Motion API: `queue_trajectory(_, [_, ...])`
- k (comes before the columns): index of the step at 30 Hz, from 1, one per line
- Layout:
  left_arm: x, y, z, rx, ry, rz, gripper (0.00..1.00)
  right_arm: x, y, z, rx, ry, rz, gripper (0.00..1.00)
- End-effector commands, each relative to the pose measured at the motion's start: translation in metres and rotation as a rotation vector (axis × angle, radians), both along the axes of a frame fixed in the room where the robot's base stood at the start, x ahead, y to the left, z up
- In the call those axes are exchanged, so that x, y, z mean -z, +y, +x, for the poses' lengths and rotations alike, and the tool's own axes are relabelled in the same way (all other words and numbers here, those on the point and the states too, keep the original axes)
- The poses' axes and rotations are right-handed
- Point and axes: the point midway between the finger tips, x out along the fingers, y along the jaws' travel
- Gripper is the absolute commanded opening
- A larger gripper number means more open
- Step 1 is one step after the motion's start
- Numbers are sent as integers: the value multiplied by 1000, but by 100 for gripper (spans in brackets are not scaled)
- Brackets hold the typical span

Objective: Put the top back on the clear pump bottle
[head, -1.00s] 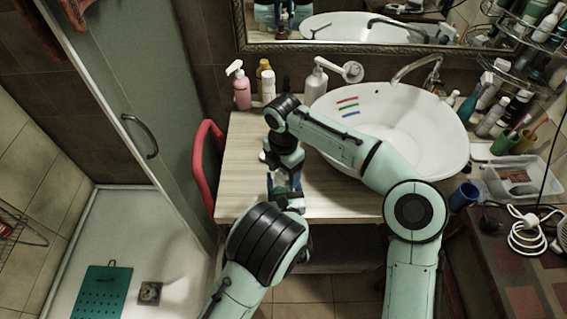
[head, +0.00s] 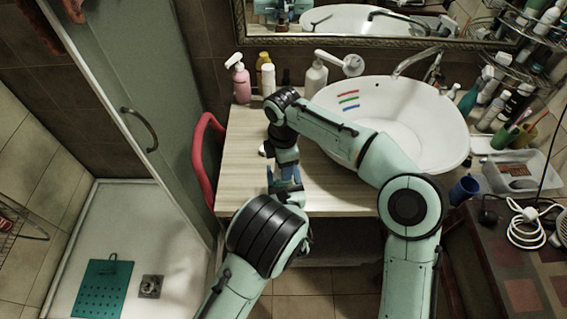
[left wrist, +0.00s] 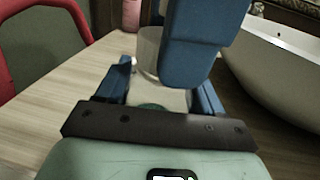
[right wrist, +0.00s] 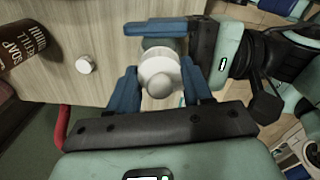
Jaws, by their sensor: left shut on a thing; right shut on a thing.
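The clear bottle (left wrist: 148,48) is between the blue fingers of my left gripper (left wrist: 165,90), which is shut on it. My right gripper (right wrist: 160,88) is shut on the white rounded top (right wrist: 160,72). In the right wrist view the top lies in line with the bottle, between my two grippers. A blue finger of my right gripper hides part of the bottle in the left wrist view. I cannot tell whether top and bottle touch. In the head view both grippers meet over the counter, the left one showing blue (head: 285,180), and the arms hide the bottle.
A small white knob-like piece (right wrist: 85,64) lies on the wooden counter (head: 240,180), near a brown soap refill bottle (right wrist: 22,48). A pink pump bottle (head: 240,84) and a white pump bottle (head: 315,78) stand behind. The white basin (head: 425,130) is to the right.

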Motion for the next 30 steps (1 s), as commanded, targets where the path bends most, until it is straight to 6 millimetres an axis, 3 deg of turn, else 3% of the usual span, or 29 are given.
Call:
queue_trajectory(15, [0, 0, 0, -1, -1, 0, 0, 0, 1, 0, 1228, -3, 0, 13])
queue_trajectory(18, [0, 0, 0, 0, -1, 0, 0, 1, 0, 0, 1364, -2, 1, 13])
queue_trajectory(22, [0, 0, 0, 0, -1, 0, 0, 1, 0, 0, 1354, 0, 1, 13])
queue_trajectory(23, [0, 0, 0, 0, -1, 0, 0, 1, 0, 0, 1353, 0, 1, 56])
queue_trajectory(24, [0, 0, 0, 0, -1, 0, 0, 1, 0, 0, 1353, 0, 1, 69])
queue_trajectory(25, [0, 0, 0, 0, -1, 0, 0, 1, 0, 0, 1353, 0, 0, 75])
queue_trajectory(30, [0, 0, 0, 0, -1, 0, 0, 1, 0, 0, 1352, 0, 0, 75])
